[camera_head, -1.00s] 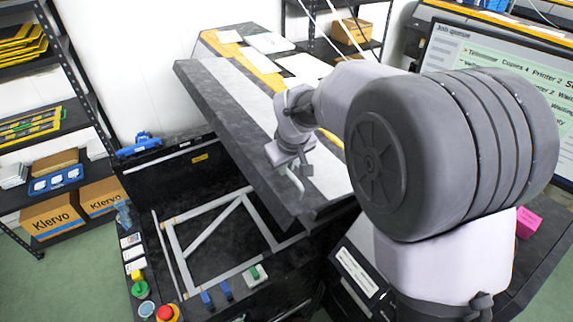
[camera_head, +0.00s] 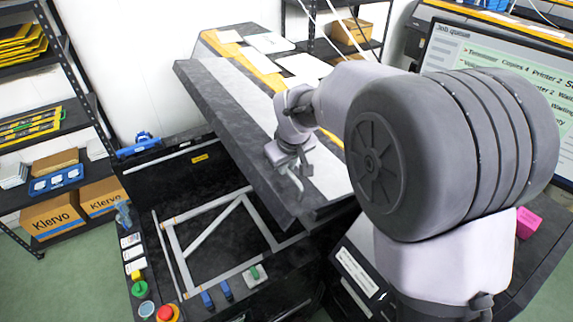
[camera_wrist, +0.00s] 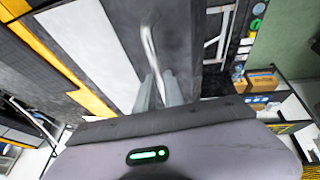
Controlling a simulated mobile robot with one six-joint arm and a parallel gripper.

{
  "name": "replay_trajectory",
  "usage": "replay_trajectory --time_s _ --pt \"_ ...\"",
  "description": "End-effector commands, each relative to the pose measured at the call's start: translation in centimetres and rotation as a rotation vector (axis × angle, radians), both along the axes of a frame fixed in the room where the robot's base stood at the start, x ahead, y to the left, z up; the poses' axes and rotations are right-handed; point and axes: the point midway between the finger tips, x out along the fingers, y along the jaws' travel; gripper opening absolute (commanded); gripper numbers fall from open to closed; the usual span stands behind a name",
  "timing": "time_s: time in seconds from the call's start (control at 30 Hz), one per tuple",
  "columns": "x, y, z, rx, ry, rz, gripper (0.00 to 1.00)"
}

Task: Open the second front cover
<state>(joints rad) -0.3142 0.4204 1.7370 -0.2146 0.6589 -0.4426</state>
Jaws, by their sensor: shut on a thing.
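The front cover (camera_head: 225,115) is a long dark grey panel with a pale stripe. It stands raised and tilted over the open black machine bay (camera_head: 160,185). A bent metal handle (camera_head: 296,188) sticks out near its lower end. My gripper (camera_head: 297,168) is at this handle. In the wrist view the handle (camera_wrist: 149,42) runs down between the two fingers of my gripper (camera_wrist: 158,85), which are shut on it. The cover's surface (camera_wrist: 110,40) also shows there. The fingers hide part of the handle. I cannot tell which numbered cover this is.
Inside the bay lies a light grey frame (camera_head: 168,240) with a diagonal bar. A red button (camera_head: 168,313) and a green button (camera_head: 139,289) sit on its left edge. A screen (camera_head: 500,85) stands at the right. Shelves with boxes (camera_head: 52,215) stand at the left.

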Motion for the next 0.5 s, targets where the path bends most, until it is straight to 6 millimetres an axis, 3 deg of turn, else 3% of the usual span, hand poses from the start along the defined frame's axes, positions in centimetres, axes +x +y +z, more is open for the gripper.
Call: replay_trajectory --time_s 0.3,0.5 --pt "-0.8 1.1 -4.1 0.0 0.001 0.0 0.0" --pt "-0.8 1.2 -3.7 0.001 0.001 -0.001 0.0"
